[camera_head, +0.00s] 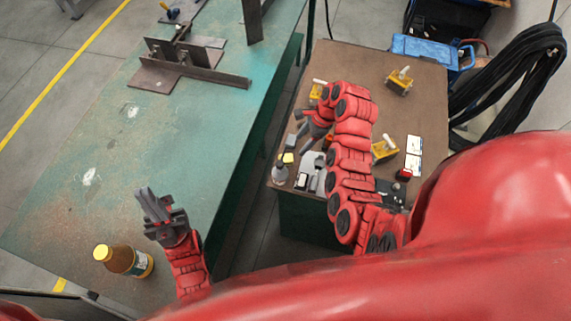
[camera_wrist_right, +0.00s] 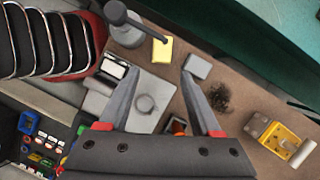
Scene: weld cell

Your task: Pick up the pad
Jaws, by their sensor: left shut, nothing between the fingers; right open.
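Two small blocks lie side by side on the brown table, and I cannot tell which is the pad: a yellow one (camera_wrist_right: 162,51), also in the head view (camera_head: 288,158), and a grey one (camera_wrist_right: 197,66), also in the head view (camera_head: 291,140). My right gripper (camera_wrist_right: 160,73) is open and empty above the table, its fingertips pointing towards these two blocks. The grey block shows just past the right fingertip. In the head view my right gripper (camera_head: 304,138) hangs just right of the blocks. My left gripper (camera_head: 143,191) is shut and empty over the green bench.
A grey plate with a round knob (camera_wrist_right: 158,92) lies below my right fingers. A bottle (camera_head: 280,171) stands beside the yellow block. Yellow clamps (camera_head: 399,81) sit on the brown table (camera_head: 345,63). A brown bottle (camera_head: 125,261) stands near my left gripper on the green bench (camera_head: 95,130).

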